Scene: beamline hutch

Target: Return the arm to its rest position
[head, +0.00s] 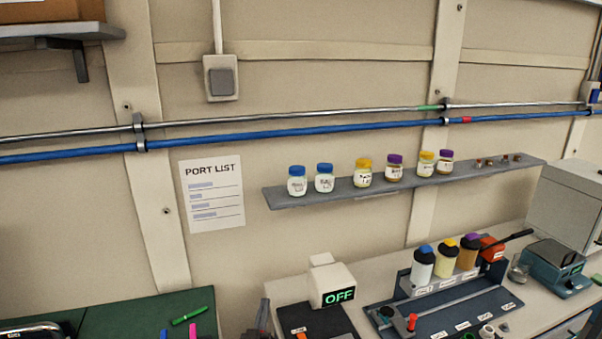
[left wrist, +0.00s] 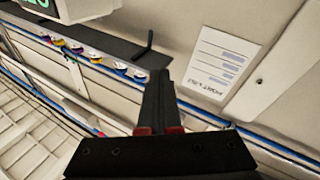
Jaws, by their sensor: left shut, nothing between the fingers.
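My left gripper (head: 262,316) shows at the bottom edge of the head view, just left of the white device with the green OFF display. Only its dark tip end is seen there; the rest of the arm is cut off by the frame. In the left wrist view my left gripper (left wrist: 158,88) has its two dark fingers together, with nothing between them. The fingers stand clear of the wall and of the shelf. My right gripper is not in view.
The OFF device (head: 331,284) stands on the pale bench beside a blue-grey rack (head: 470,308) with bottles. A wall shelf (head: 400,186) holds several jars. A green mat (head: 140,312) with pens lies at left. Pipes (head: 300,129) run along the wall; a port list (head: 212,190) hangs below.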

